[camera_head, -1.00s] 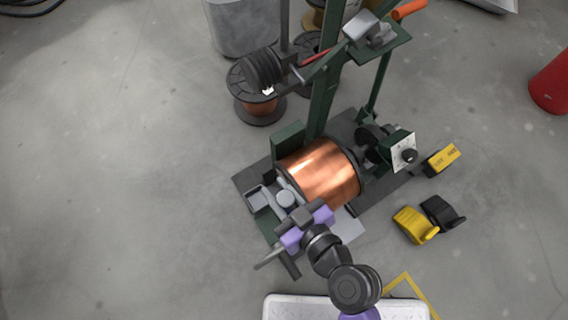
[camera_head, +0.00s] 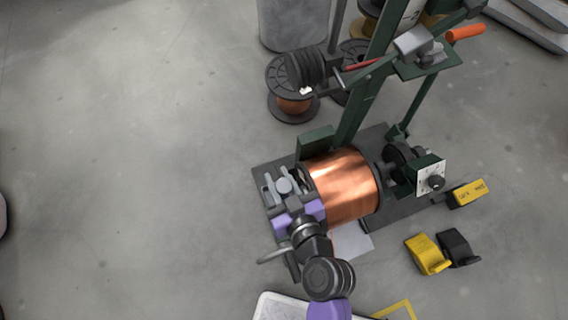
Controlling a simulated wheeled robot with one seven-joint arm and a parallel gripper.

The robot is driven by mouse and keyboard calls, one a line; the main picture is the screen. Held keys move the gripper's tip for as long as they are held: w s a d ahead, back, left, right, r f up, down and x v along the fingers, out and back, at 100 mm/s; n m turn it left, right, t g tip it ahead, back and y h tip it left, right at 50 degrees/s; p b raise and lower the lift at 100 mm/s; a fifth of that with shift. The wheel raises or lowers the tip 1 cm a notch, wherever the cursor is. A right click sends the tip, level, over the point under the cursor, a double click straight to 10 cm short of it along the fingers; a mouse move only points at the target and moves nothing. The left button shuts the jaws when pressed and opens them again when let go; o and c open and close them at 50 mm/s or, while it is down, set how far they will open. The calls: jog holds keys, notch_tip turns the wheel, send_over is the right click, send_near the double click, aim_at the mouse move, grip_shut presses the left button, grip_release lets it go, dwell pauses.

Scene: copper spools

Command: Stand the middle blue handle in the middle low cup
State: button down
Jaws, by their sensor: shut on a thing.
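My gripper (camera_head: 284,190), dark with purple parts, is over the left end of the green machine base, just left of the large copper spool (camera_head: 348,187). A pale grey, round-topped piece (camera_head: 284,186) shows between two light grey bars that look like its jaws. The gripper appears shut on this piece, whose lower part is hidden. I cannot make out a clearly blue handle or a row of low cups. My wrist and arm cover the front of this area.
A green post (camera_head: 362,98) rises behind the spool. A dialled box (camera_head: 431,178) is at its right. Yellow (camera_head: 428,255) and black (camera_head: 457,247) pieces and a yellow block (camera_head: 469,193) lie on the floor. A smaller spool (camera_head: 292,106) stands behind.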

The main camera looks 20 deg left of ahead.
jog(key=shift+w+a+f, duration=0.5)
jog(key=shift+a+f, duration=0.05)
jog(key=shift+a, duration=0.25)
jog(key=shift+w+a+f, duration=0.45)
jog(key=shift+a+f, duration=0.05)
jog(key=shift+a, duration=0.3)
jog(key=shift+f, duration=0.1)
jog(key=shift+f+b, duration=0.95)
jog(key=shift+f, duration=0.25)
jog(key=shift+f, duration=0.1)
jog(key=shift+f+b, duration=1.1)
jog(key=shift+b, duration=0.05)
jog(key=shift+f, duration=0.2)
